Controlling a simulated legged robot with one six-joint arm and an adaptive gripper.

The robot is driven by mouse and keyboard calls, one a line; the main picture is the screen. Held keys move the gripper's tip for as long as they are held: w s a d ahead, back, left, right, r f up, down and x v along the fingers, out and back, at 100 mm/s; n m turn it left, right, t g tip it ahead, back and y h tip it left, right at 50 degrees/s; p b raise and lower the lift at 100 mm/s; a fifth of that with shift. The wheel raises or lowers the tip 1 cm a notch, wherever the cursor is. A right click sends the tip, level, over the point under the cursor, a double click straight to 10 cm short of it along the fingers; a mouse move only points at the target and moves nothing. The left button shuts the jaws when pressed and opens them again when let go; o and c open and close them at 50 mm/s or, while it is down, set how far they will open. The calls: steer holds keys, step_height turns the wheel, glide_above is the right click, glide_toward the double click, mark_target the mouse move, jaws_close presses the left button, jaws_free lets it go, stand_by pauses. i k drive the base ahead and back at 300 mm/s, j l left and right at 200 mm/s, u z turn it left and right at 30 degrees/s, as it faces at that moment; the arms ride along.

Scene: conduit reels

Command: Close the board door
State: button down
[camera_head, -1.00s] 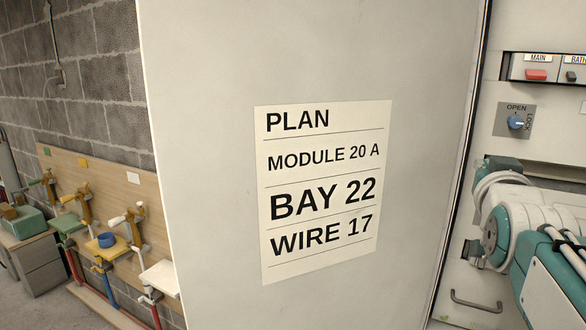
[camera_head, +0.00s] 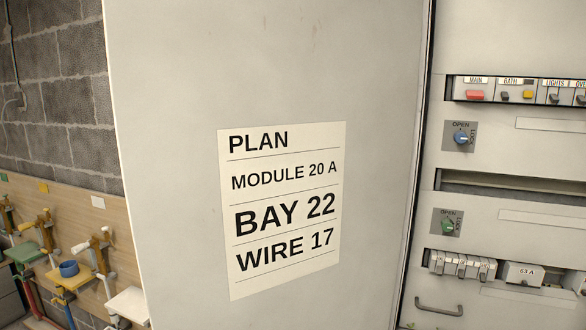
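The board door (camera_head: 270,65) is a large pale grey panel that stands open and fills the middle of the head view. A paper label (camera_head: 285,205) on it reads PLAN, MODULE 20 A, BAY 22, WIRE 17. The door's right edge meets the board (camera_head: 550,240), whose front shows at the right. My gripper is not in view, and neither is my arm.
The board carries a row of labelled switches (camera_head: 515,95), a blue OPEN/LOCK knob (camera_head: 461,138), a green knob (camera_head: 447,227), a 63 A module (camera_head: 524,274) and a handle (camera_head: 438,308). A wooden rack with reels (camera_head: 60,200) stands left against a block wall (camera_head: 60,90).

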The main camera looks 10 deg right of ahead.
mark_target(265, 146)
steer(key=k+z, duration=0.3)
steer(key=k+l+z, duration=0.1)
steer(key=k+z, duration=0.2)
steer(key=z, duration=1.6)
steer(key=k+j+z, duration=0.1)
steer(key=j, duration=0.35)
steer(key=k+j, duration=0.25)
steer(key=j, duration=0.15)
steer(key=k+j+z, duration=0.15)
steer(key=j, duration=0.3)
steer(key=k+j+z, duration=0.1)
steer(key=k+j, duration=0.15)
steer(key=j, duration=0.15)
steer(key=k+j, duration=0.2)
steer(key=j, duration=0.2)
steer(key=k+j, duration=0.2)
steer(key=j, duration=0.15)
steer(key=k+j, duration=0.25)
steer(key=j, duration=0.15)
steer(key=k+j, duration=0.2)
steer(key=j, duration=0.15)
